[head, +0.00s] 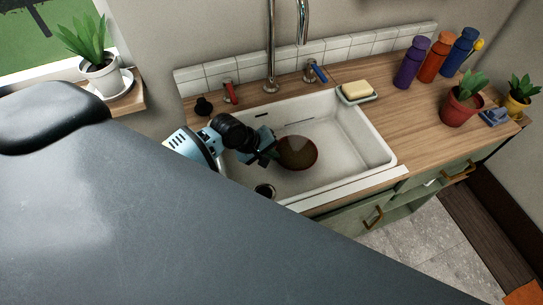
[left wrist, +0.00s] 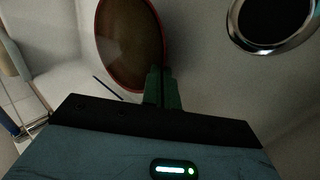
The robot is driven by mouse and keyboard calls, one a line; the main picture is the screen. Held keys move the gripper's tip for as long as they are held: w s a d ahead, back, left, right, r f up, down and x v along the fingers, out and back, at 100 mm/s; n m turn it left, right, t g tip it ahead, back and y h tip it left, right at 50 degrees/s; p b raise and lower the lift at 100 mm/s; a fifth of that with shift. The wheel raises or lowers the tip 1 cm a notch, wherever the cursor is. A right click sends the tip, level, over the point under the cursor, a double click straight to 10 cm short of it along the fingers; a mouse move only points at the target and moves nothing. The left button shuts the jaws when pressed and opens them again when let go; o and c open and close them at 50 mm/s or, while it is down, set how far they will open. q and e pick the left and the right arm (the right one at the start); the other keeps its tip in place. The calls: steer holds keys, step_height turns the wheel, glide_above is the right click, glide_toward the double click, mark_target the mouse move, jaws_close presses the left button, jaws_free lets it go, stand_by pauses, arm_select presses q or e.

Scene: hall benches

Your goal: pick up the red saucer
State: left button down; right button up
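The red saucer (head: 298,152) is in the white sink (head: 378,150), with a dark brownish inner face and a red rim. My left gripper (head: 274,151) reaches into the sink from the left, at the saucer's left edge. In the left wrist view the saucer (left wrist: 128,42) appears tilted beyond the fingers. The two green fingers (left wrist: 163,85) are close together with the saucer's rim at their tips, and look shut on it. The fingers hide a small part of the rim. I cannot tell whether the saucer touches the sink floor. My right gripper is not in view.
The sink's drain (head: 265,190) lies near the gripper. The faucet (head: 271,50) and red and blue taps stand behind. A soap dish (head: 358,94) sits on the right rim. Bottles and a potted plant (head: 462,104) stand on the counter at right. A large dark surface fills the lower left.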

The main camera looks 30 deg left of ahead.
arm_select(q)
step_height(320, 180, up, 8)
steer(key=p, duration=0.1)
steer(key=shift+f, duration=0.15)
stand_by(0.5)
stand_by(0.4)
steer(key=shift+r, duration=0.25)
steer(key=s+d+r+m+g+h, duration=0.2)
steer(key=s+r+m+g, duration=0.3)
steer(key=s+r+m, duration=0.4)
step_height(320, 180, up, 5)
steer(key=shift+s+d+r+m, duration=0.1)
steer(key=shift+s+d+m, duration=0.25)
steer(key=shift+s, duration=0.9)
steer(key=shift+a, duration=0.2)
